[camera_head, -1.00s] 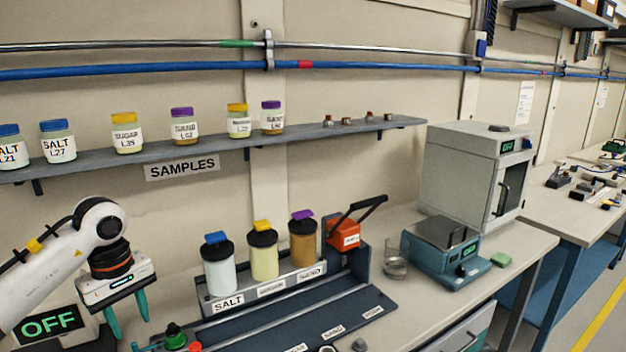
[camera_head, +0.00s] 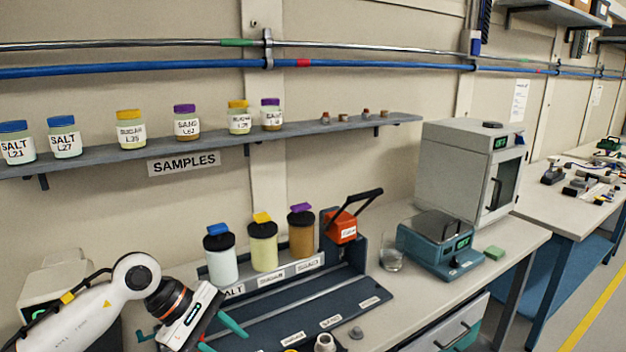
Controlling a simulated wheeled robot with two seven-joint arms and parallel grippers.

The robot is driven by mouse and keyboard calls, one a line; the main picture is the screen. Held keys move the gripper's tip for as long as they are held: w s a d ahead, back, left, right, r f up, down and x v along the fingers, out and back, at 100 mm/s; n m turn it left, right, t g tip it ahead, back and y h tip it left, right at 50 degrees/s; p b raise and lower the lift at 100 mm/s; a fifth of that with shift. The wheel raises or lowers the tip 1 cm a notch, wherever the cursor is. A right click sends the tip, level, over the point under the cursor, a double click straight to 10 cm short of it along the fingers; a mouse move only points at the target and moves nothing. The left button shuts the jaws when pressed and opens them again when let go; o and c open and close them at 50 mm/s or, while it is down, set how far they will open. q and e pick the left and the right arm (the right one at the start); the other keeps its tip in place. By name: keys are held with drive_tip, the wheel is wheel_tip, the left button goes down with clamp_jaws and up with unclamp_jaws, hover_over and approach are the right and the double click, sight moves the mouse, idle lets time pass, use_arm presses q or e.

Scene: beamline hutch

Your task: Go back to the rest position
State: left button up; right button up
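My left gripper (camera_head: 190,332) is at the lower left, in front of the left end of the dark rack (camera_head: 276,318). Its teal fingers are spread apart, and nothing shows between them. The gripper is tilted, and its arm comes in from the left edge. It hides part of the rack's left end and its SALT label. My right gripper is out of the picture.
Jars with blue, yellow and purple lids (camera_head: 222,256) stand in the rack beside an orange box (camera_head: 341,228). A glass beaker (camera_head: 391,256), a teal balance (camera_head: 438,245) and a grey oven (camera_head: 468,170) stand to the right. Sample jars line the shelf (camera_head: 110,155).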

use_arm(q)
drive_tip(key=s+d+r+n+t+h, duration=0.3)
drive_tip(key=d+r+n+t+h, duration=0.2)
drive_tip(key=d+r+n+h, duration=0.55)
drive_tip(key=w+a+f+n+t+y, duration=0.1)
drive_tip(key=a+n+t+y, duration=0.25)
drive_tip(key=n+t, duration=0.6)
drive_tip(key=w+a+f+n+t+y, duration=0.25)
drive_tip(key=n+t+y, duration=0.2)
drive_tip(key=n, duration=0.95)
drive_tip(key=s+a+f+n+g+y, duration=0.25)
drive_tip(key=a+f+n+y, duration=0.25)
drive_tip(key=f+n, duration=0.25)
drive_tip(key=s+a+f+n+g+y, duration=0.2)
drive_tip(key=s+a+f+n+y, duration=0.15)
drive_tip(key=f+n+y, duration=0.35)
drive_tip(key=s+a+f+n+g+h, duration=0.1)
drive_tip(key=s+f+n+g, duration=0.5)
drive_tip(key=s, duration=0.4)
drive_tip(key=s+a+f+n+g+h, duration=0.1)
drive_tip(key=s+f+n+g, duration=0.4)
drive_tip(key=s+f, duration=0.4)
drive_tip(key=s+f+m+g, duration=0.2)
drive_tip(key=s+f, duration=0.1)
drive_tip(key=f, duration=2.2)
drive_tip(key=s+a+f+g, duration=0.1)
drive_tip(key=s+a+f, duration=0.1)
drive_tip(key=s+f, duration=1.3)
drive_tip(key=shift+s+a, duration=0.35)
drive_tip(key=shift+s, duration=0.1)
